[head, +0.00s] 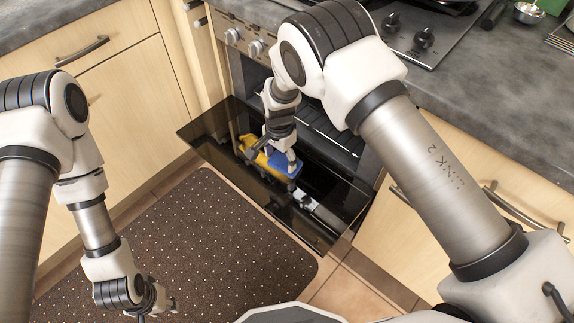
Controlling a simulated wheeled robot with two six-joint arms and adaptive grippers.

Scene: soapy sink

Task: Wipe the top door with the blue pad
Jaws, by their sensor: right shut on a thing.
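A dark glass door (207,128) lies folded down in front of the oven at the centre of the head view. My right gripper (280,155) reaches down over this door and is shut on the blue pad (287,166). The pad is low over the glass; I cannot tell if it touches. A yellow thing (257,154) shows just left of the pad, partly behind the gripper; its full shape is hidden. My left gripper (155,303) hangs low over the mat at the lower left, away from the door. Its fingers are too small and overlapped to read.
The oven front with knobs (255,48) and the grey counter (490,85) stand behind the door. Wooden cabinets (130,90) flank it on both sides, with bar handles sticking out. A dark dotted mat (215,235) covers the floor in front.

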